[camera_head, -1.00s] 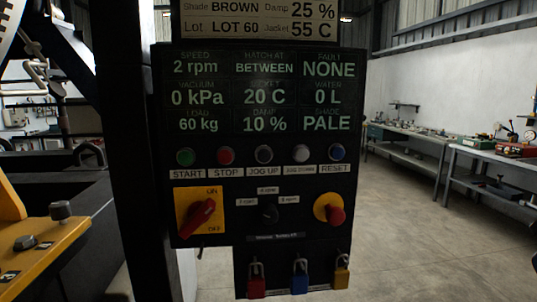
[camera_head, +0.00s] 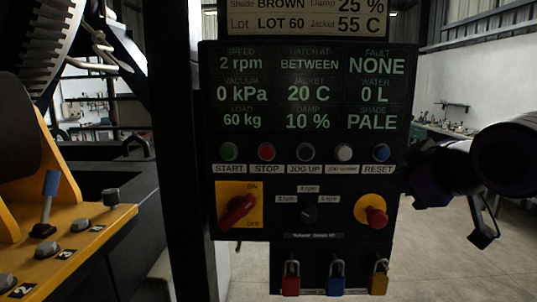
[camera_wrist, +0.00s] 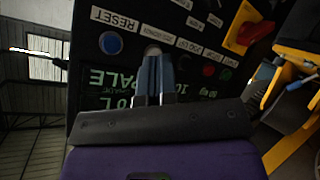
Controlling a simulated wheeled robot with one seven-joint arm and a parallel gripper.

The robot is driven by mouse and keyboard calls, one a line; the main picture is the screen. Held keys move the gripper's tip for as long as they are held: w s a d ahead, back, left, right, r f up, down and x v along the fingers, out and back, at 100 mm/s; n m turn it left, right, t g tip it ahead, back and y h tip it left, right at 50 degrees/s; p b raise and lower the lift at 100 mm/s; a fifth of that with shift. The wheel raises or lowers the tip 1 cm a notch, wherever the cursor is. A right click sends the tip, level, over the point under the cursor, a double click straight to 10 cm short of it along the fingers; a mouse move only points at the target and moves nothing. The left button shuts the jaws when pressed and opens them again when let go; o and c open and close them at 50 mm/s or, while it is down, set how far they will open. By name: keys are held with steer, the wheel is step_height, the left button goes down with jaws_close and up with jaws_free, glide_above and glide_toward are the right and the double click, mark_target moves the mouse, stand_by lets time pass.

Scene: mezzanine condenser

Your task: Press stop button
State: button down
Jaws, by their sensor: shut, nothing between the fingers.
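The red stop button (camera_head: 267,151) sits above the STOP label in a row on the black control panel, between the green start button (camera_head: 229,151) and the black jog up button (camera_head: 305,151). In the wrist view the panel is upside down and the stop button (camera_wrist: 209,71) shows to the right of my fingers. My gripper (camera_wrist: 152,58) is shut and empty. Its tips overlap the white jog down button (camera_wrist: 152,49) in that view; I cannot tell the gap to the panel. In the head view my dark arm comes in from the right, beside the panel's edge.
The blue reset button (camera_head: 381,152) ends the row. Below are a red rotary switch (camera_head: 238,210), a black selector (camera_head: 309,213) and a red emergency knob (camera_head: 376,216). Padlocks (camera_head: 336,281) hang underneath. A yellow lever console (camera_head: 90,240) stands left, beside a dark post (camera_head: 188,180).

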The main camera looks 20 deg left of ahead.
mark_target(267, 156)
steer(key=s+a+n+g+y, duration=0.1)
steer(key=a+n+y, duration=0.3)
steer(key=a, duration=0.7)
steer(key=s+a+r+n+g+y, duration=0.1)
steer(key=s+a+n+y, duration=0.2)
steer(key=a, duration=0.8)
steer(key=n+y, duration=0.2)
steer(key=shift+a+n, duration=0.2)
steer(key=shift+n, duration=0.1)
steer(key=shift+w+a, duration=0.35)
steer(key=shift+w, duration=1.05)
steer(key=shift+w+a, duration=0.3)
steer(key=shift+w, duration=1.15)
steer(key=shift+w+a, duration=0.35)
steer(key=shift+w, duration=1.05)
steer(key=shift+w, duration=0.15)
steer(key=shift+w+a, duration=0.1)
steer(key=shift+w, duration=0.15)
